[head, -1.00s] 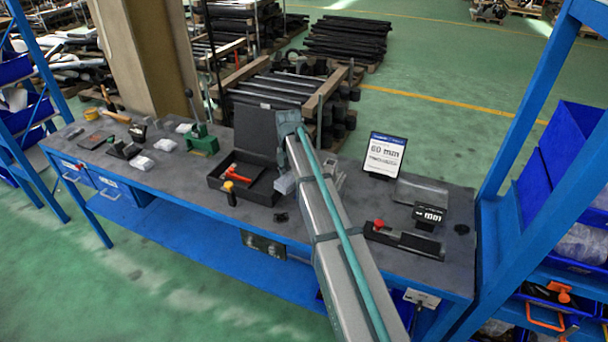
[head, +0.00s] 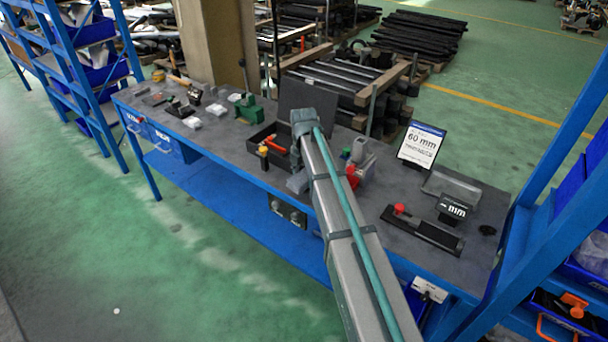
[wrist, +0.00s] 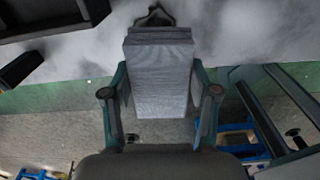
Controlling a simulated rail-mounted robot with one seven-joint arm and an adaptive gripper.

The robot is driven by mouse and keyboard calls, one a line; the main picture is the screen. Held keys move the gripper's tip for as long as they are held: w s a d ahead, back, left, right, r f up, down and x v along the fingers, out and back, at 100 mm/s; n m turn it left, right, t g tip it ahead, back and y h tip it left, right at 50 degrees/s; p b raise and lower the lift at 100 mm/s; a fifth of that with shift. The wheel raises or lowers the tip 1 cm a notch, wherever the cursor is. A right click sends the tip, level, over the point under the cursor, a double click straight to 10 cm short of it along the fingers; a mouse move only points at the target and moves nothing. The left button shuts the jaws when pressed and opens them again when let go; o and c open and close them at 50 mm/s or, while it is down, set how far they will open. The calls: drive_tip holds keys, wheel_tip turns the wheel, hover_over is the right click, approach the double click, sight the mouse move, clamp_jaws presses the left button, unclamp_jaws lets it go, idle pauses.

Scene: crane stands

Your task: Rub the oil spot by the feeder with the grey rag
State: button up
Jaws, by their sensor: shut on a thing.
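In the wrist view my gripper (wrist: 160,90) is shut on a folded grey rag (wrist: 160,72), which sits as a thick block between the two fingers. A small dark shape (wrist: 155,16) shows just beyond the rag's far end, partly covered by it; I cannot tell whether it is the oil spot or a solid part. In the head view my arm hides most of the gripper and the rag over the middle of the bench (head: 375,208). I cannot tell which thing is the feeder. Contact between rag and bench top is not clear.
A black open case (head: 262,150) with an orange-red tool lies left of my arm. A red thing (head: 352,178) is close on its right. A black slide with a red knob (head: 399,209), a sign (head: 421,145) and a small display (head: 453,208) stand further right.

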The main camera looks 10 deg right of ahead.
sight(304, 193)
wheel_tip(304, 193, down, 4)
drive_tip(key=shift+f+b, duration=0.25)
drive_tip(key=shift+b, duration=0.8)
drive_tip(key=shift+w+d, duration=0.2)
drive_tip(key=shift+w, duration=0.05)
drive_tip(key=shift+c, duration=0.5)
drive_tip(key=shift+w+d+f, duration=0.2)
drive_tip(key=shift+w+d, duration=0.65)
drive_tip(key=shift+w+d+b, duration=0.35)
drive_tip(key=shift+w+d, duration=0.9)
drive_tip(key=shift+d, duration=0.05)
drive_tip(key=shift+w+d+f+b, duration=0.15)
drive_tip(key=shift+d+b, duration=0.1)
drive_tip(key=shift+b, duration=0.05)
drive_tip(key=shift+s+a+r+p, duration=0.2)
drive_tip(key=shift+s+a+p, duration=0.15)
drive_tip(key=shift+s+a, duration=2.2)
wheel_tip(304, 193, up, 2)
drive_tip(key=shift+w+r+p, duration=0.1)
drive_tip(key=shift+r+p, duration=0.05)
drive_tip(key=shift+p, duration=0.65)
drive_tip(key=shift+r+p, duration=1.65)
drive_tip(key=shift+r, duration=1.25)
